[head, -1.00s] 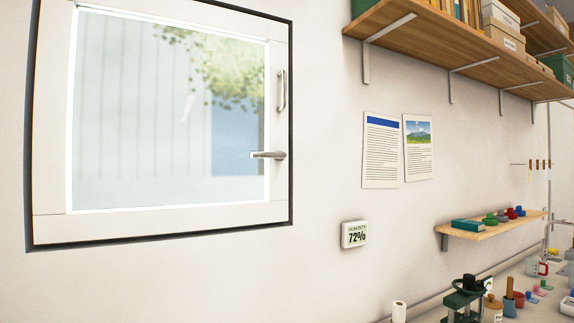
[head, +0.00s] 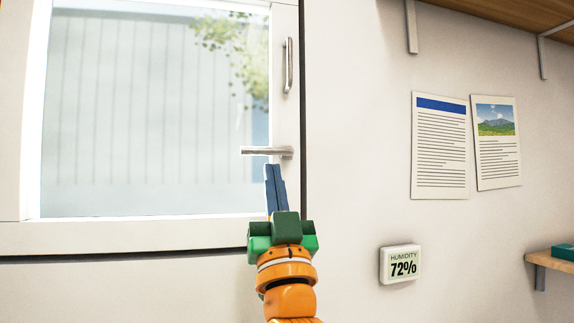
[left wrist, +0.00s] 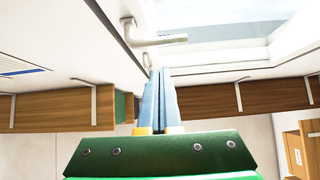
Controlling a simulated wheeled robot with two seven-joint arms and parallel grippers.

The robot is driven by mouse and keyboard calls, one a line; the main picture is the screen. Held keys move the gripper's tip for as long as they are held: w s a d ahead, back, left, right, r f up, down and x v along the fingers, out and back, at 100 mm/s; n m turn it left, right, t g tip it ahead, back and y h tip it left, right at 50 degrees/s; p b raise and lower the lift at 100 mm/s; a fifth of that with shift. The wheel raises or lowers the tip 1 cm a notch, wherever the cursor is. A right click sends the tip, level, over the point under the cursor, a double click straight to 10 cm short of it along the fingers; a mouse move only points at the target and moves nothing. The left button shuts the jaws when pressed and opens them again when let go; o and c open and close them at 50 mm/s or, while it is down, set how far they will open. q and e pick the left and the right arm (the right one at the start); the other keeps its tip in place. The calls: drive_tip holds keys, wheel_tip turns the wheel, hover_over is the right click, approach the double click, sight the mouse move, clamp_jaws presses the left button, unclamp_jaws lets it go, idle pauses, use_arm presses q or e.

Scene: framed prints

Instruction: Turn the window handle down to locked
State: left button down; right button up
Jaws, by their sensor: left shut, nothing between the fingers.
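The window (head: 150,110) has a white frame and fills the left of the head view. Its silver lever handle (head: 264,151) sits on the right side of the frame and lies level, pointing left. My left gripper (head: 274,168) is just below the lever, its blue fingers pointing up and shut with nothing between them. In the left wrist view the lever (left wrist: 158,40) is beyond the fingertips (left wrist: 159,72); I cannot tell whether they touch it. My right gripper is not in view.
A fixed vertical pull bar (head: 288,65) is above the lever on the same frame. A humidity display (head: 400,264) and two printed sheets (head: 440,146) (head: 497,142) are on the wall to the right. Wooden shelves (head: 510,18) are at upper right. The wall between is clear.

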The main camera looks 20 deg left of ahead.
sight(260, 149)
use_arm(q)
drive_tip(key=w+a+r+n+y+p, duration=0.1)
drive_tip(key=w+a+r+p, duration=0.25)
drive_tip(key=r+p, duration=0.55)
drive_tip(key=f, duration=0.1)
drive_tip(key=f+b, duration=0.1)
drive_tip(key=a+f, duration=0.1)
drive_tip(key=f, duration=0.1)
drive_tip(key=shift+w, duration=0.35)
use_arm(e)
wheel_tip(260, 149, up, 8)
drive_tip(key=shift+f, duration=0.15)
use_arm(q)
drive_tip(key=shift+s+g, duration=0.1)
drive_tip(key=shift+g, duration=0.2)
